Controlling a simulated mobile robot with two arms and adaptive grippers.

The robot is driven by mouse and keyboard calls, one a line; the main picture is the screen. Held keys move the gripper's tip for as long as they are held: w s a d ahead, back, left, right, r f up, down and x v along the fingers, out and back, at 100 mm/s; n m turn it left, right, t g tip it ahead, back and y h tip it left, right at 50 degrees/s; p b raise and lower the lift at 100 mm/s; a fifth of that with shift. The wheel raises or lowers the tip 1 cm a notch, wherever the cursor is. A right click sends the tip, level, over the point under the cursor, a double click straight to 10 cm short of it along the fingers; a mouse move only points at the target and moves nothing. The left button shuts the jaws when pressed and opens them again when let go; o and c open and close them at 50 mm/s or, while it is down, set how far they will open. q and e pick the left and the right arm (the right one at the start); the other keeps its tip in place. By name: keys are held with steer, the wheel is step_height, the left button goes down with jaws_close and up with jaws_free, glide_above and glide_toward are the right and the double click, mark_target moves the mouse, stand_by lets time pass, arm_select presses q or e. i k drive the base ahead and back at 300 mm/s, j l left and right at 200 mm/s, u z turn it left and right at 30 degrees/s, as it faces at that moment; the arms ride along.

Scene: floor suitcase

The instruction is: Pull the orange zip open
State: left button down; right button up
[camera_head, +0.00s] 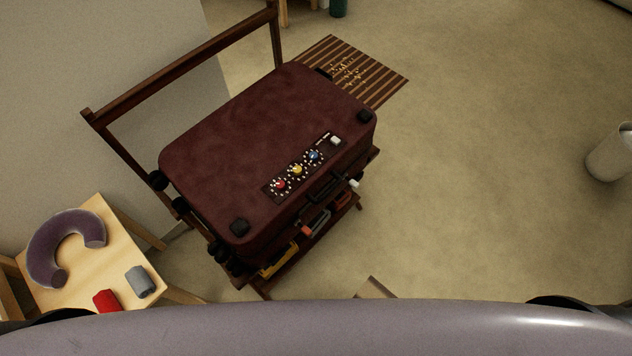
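A dark red suitcase (245,145) lies flat on a wooden luggage rack (180,70). Its lid looks shut. A small orange-red tab (305,231) shows at its front side, near the lower middle; I cannot tell for sure that it is the orange zip's pull. A white tab (354,183) shows further right along the same side. The zip line itself is too dark to make out. Neither of my grippers is in view.
A small wooden table (112,250) at the left holds a purple neck pillow (50,257), a grey roll (140,281) and a red one (107,301). A striped mat (378,82) lies behind the suitcase. A pale bin (612,155) stands right. The floor between is clear.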

mark_target(305, 229)
steer(key=k+j, duration=0.2)
steer(key=k, duration=0.3)
steer(key=k+j, duration=0.25)
steer(key=k, duration=0.3)
